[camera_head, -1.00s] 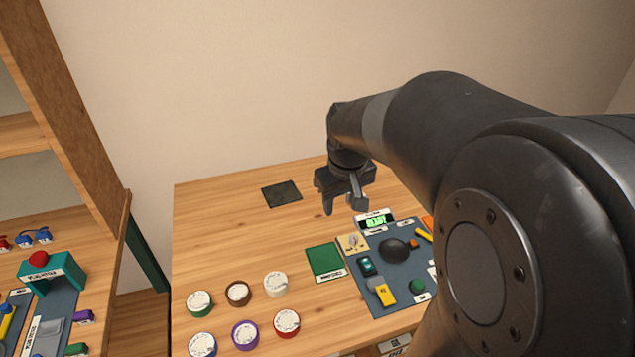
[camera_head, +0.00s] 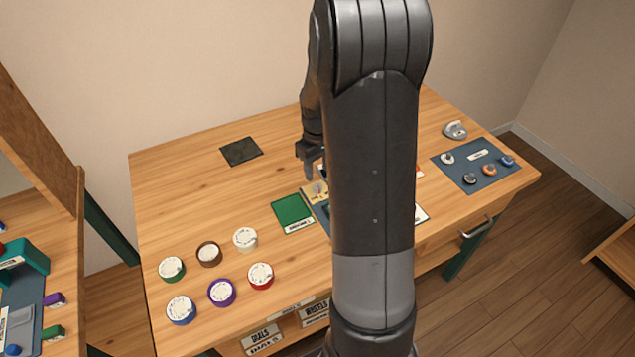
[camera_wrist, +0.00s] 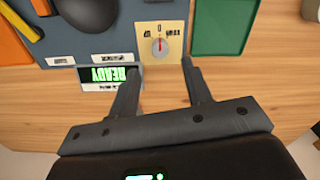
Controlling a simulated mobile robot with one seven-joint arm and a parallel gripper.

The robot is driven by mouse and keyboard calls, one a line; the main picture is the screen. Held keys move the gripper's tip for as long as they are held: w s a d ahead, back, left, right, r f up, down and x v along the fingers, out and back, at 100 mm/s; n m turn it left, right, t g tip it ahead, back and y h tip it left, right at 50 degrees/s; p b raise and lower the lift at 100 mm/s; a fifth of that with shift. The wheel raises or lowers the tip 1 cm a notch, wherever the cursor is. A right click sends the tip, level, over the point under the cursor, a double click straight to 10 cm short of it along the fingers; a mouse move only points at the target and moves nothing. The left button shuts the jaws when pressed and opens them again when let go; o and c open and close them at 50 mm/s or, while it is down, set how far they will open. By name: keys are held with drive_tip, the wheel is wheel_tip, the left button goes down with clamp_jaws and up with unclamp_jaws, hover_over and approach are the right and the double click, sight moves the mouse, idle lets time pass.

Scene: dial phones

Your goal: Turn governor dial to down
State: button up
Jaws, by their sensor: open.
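A small dial (camera_wrist: 160,46) with a grey knob and a red pointer line sits on a cream plate (camera_wrist: 174,30) in the wrist view. The pointer runs roughly vertical in that picture, and the plate's lettering is too small to read. The same plate shows in the head view (camera_head: 313,192), partly behind my arm. My gripper (camera_wrist: 160,67) is open and empty, its fingertips at the plate's near edge on either side of the dial. In the head view my gripper (camera_head: 309,168) is just beyond the plate, mostly hidden by my arm.
A green tray (camera_wrist: 222,52) adjoins the plate. A dark knob (camera_wrist: 86,14) stands on the blue-grey panel. Several round dials, including a red one (camera_head: 261,276), stand at the table's front left. The table's back left is mostly clear.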

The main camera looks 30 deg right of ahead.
sight(318, 186)
wheel_tip(318, 186, down, 6)
drive_tip(key=shift+f, duration=0.15)
drive_tip(key=shift+c, duration=0.2)
clamp_jaws()
idle(0.4)
drive_tip(key=shift+m, duration=0.4)
drive_tip(key=m, duration=0.3)
drive_tip(key=shift+m, duration=2.4)
